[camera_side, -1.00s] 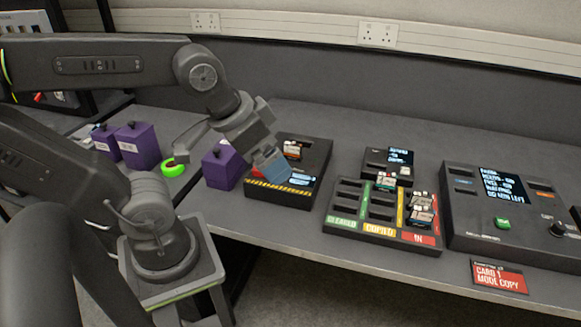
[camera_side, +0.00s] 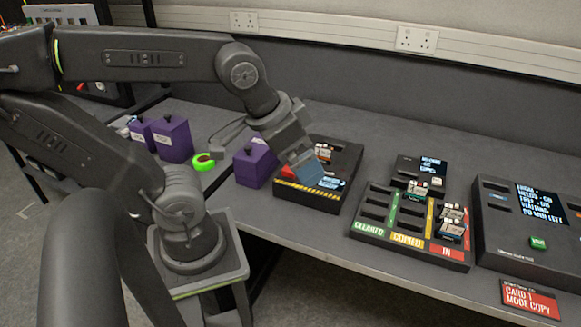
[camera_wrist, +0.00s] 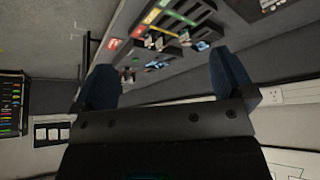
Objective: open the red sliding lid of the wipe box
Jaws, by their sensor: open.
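The wipe box (camera_side: 318,200) is the low black box with a yellow-and-black striped front edge, right of the purple blocks in the side view. A light blue and white card lies at its front right, and a small white and orange piece lies towards its back. My gripper (camera_side: 304,172) is over the left part of the box, tilted down, with its blue fingertips close to the top. It hides most of the red lid, and I cannot tell whether they touch. In the wrist view my gripper (camera_wrist: 165,82) has its two blue fingers wide apart with nothing between them.
A card tray (camera_side: 372,226) with green, yellow and red labels stands to the right, with a small display box (camera_side: 430,166) behind it. A console (camera_side: 500,250) with a screen is further right. Purple blocks (camera_side: 172,140) and a green ring (camera_side: 203,162) are to the left.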

